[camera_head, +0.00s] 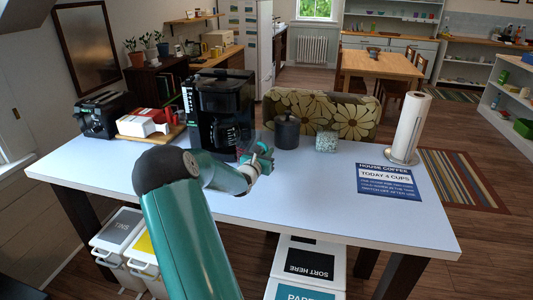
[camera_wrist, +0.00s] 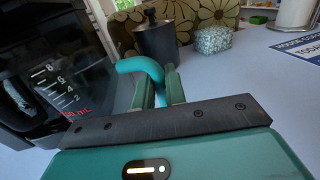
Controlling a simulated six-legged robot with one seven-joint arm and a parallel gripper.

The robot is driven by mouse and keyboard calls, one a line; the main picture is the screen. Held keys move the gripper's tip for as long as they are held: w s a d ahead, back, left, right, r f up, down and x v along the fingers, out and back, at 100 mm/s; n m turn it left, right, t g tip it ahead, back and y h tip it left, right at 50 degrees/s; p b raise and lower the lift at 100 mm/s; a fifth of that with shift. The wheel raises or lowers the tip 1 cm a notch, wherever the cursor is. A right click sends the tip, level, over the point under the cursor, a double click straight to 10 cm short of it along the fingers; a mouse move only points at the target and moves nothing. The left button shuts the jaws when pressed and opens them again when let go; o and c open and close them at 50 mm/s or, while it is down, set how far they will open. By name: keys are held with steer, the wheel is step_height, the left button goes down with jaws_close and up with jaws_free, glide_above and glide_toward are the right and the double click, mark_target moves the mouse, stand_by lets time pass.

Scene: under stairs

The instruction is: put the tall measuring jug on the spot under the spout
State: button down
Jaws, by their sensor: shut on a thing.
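The tall measuring jug (camera_head: 245,148) is clear, with red marking and a teal handle (camera_wrist: 140,66). My gripper (camera_head: 258,165) is shut on that handle, in front of the coffee machine's right side. In the wrist view my gripper's fingers (camera_wrist: 160,92) close on both sides of the handle's lower part. The jug's clear body is hard to make out against the dark machine. The black coffee machine (camera_head: 222,92) stands at the back left of the counter, with a dark glass pot low in its front. I cannot make out the spout or the spot under it.
A dark lidded canister (camera_head: 287,133) and a speckled block (camera_head: 326,142) stand right of the jug. A paper towel roll (camera_head: 410,127), a notice (camera_head: 388,182) and a toaster (camera_head: 107,112) are farther off.

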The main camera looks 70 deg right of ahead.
steer(key=c, duration=1.5)
jaws_free()
steer(key=shift+f, duration=0.1)
steer(key=shift+o, duration=0.2)
steer(key=shift+a, duration=0.15)
steer(key=a, duration=1.1)
steer(key=shift+w+a, duration=0.2)
steer(key=shift+a, duration=0.15)
steer(key=shift+r, duration=0.2)
